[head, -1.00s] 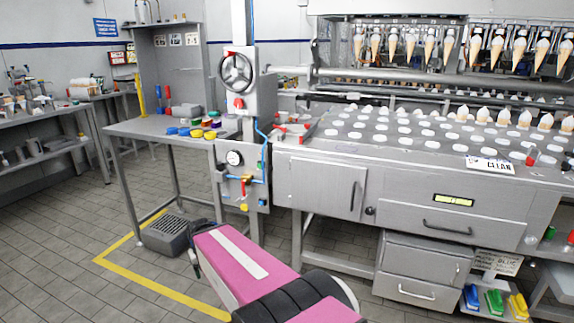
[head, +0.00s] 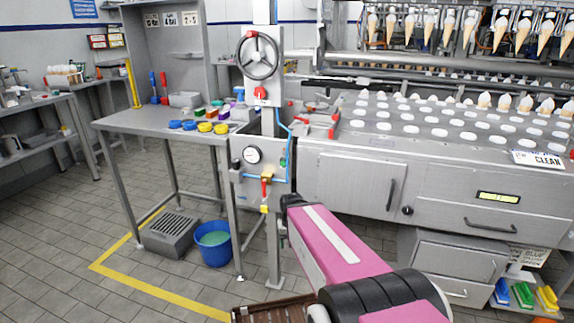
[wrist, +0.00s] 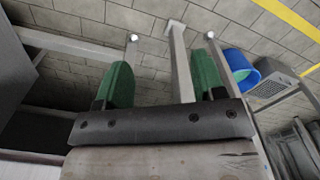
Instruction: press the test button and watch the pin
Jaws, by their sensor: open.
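A grey valve panel (head: 244,190) stands on a post in the middle of the head view. It carries a round gauge (head: 252,155), a small green button-like part (head: 283,162) at its right edge, and a red-handled brass valve (head: 266,184). I cannot tell which part is the test button, and I cannot make out the pin. My pink arm reaches towards the panel's lower right; its dark end is just below and right of it. My gripper (wrist: 163,70) shows in the wrist view with its two green-padded fingers apart and nothing between them. It points down towards the floor.
A handwheel (head: 257,55) sits above the panel. A side table (head: 135,122) with coloured lids stands left. A blue bucket (head: 213,245) and a grey crate (head: 169,234) are on the floor. The cone machine (head: 340,185) fills the right. A brown slatted thing (head: 270,308) lies low in front.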

